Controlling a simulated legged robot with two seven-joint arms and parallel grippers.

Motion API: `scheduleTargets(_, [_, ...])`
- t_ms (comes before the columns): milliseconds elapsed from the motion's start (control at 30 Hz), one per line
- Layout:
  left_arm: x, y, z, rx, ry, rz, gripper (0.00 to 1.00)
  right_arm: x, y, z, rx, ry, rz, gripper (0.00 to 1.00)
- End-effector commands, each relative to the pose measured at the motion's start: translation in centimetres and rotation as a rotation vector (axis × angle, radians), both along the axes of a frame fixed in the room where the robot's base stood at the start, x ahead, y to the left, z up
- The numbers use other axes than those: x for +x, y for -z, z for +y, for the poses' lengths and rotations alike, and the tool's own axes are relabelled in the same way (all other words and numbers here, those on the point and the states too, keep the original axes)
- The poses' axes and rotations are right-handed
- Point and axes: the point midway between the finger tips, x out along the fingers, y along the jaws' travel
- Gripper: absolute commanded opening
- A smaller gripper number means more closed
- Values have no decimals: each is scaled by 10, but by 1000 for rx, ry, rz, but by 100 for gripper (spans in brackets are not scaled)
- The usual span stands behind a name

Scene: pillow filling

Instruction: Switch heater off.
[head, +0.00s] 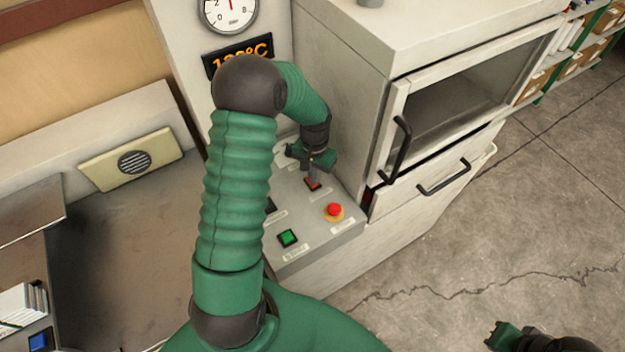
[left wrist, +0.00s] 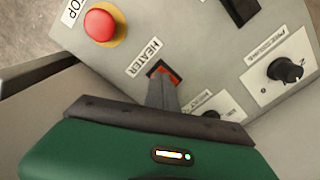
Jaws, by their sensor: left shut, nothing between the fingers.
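The heater switch (head: 313,184) is a small rocker with a red-orange face in a black frame on the grey control panel (head: 318,240). In the left wrist view the switch (left wrist: 172,72) sits beside its HEATER label. My left gripper (head: 314,175) is shut and empty, pointing down over the switch. In the left wrist view its closed fingertips (left wrist: 160,78) cover part of the switch and appear at or touching its face; exact contact is unclear. My right gripper (head: 494,337) shows only partly at the lower right, away from the panel.
A red stop button (head: 334,209) on a yellow base and a green button (head: 288,238) are near the switch. The oven door (head: 392,140) with black handles stands right of the panel. An orange temperature display (head: 222,60) is partly hidden by my arm.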

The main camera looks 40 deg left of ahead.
Motion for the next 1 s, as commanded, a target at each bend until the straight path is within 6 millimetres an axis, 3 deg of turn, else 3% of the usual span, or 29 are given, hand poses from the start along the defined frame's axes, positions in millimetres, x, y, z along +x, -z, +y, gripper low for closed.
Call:
scheduleTargets(500, [0,5,0,0,0,-1,0,0,2,0,0,0,0,0])
scheduleTargets(1000, [0,-42,0,0,1,-1,0,0,-41,0,0,0,0,0])
